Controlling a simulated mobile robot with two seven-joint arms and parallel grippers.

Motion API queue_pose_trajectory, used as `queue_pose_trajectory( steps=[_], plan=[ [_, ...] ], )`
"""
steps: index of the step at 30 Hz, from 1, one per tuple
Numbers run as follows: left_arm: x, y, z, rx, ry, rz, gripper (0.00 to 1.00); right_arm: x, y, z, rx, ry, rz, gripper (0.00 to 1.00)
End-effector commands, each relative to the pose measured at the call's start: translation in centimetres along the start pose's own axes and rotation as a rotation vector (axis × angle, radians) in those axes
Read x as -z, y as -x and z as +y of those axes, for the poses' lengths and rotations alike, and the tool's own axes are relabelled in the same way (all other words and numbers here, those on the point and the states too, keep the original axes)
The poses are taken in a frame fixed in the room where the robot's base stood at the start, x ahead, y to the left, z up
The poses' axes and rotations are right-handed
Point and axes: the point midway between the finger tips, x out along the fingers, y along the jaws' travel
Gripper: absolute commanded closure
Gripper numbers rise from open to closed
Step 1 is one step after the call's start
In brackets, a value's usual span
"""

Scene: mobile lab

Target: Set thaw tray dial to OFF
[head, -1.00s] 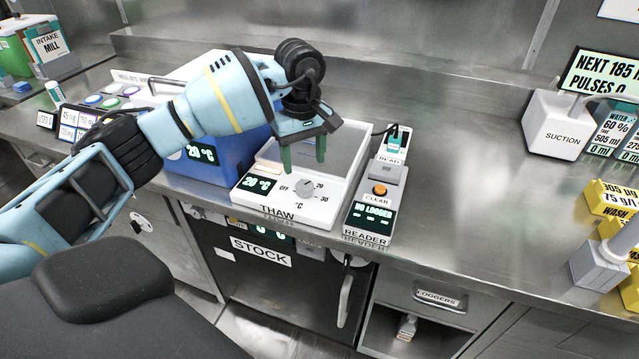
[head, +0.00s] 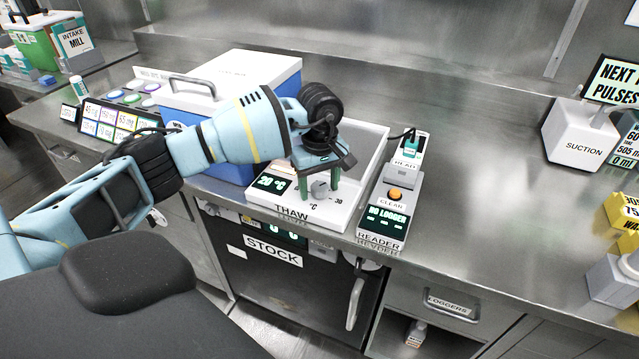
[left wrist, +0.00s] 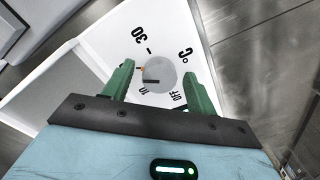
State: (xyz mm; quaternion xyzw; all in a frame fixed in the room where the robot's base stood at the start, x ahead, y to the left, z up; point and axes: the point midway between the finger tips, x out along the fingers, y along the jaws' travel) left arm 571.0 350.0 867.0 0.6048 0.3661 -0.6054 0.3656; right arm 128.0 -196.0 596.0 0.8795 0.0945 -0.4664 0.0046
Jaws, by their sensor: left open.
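The white thaw tray (head: 352,215) stands on the counter, its front display (head: 272,182) reading 20 °C. Its round grey dial (head: 320,188) is on the front panel. In the left wrist view the dial (left wrist: 159,74) has a dark line on its face, with "30", "°C" and "OFF" (left wrist: 178,97) printed around it. I cannot tell for sure which mark the line points at. My left gripper (head: 319,184) is open and points down over the panel. Its green fingers (left wrist: 159,88) stand on either side of the dial, with visible gaps. My right gripper is out of view.
A blue box with a white lid (head: 232,75) stands close behind and left of the tray. The reader (head: 386,205) with its orange button is just right of it. Bare steel counter (head: 480,190) lies further right, before the suction unit (head: 580,135).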

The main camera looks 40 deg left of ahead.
Motion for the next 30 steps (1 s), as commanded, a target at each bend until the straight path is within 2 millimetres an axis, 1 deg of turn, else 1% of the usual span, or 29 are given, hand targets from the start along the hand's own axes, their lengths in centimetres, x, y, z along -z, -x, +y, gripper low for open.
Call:
queue_pose_trajectory(
  steps=[5,6,16,23,30],
  plan=[
    [-0.01,-0.01,0.01,0.0,0.0,0.0,0.43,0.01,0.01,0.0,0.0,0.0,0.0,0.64],
    [-0.01,-0.01,0.01,0.0,0.0,0.0,0.44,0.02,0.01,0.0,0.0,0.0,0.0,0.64],
    [0.0,0.03,0.01,0.0,0.0,0.0,0.87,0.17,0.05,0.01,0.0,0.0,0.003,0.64],
    [0.0,0.08,0.0,0.0,0.017,0.0,0.87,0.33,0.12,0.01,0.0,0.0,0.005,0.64],
    [0.01,0.23,0.05,-0.002,0.118,0.001,0.87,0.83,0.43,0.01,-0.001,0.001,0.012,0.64]
  ],
)
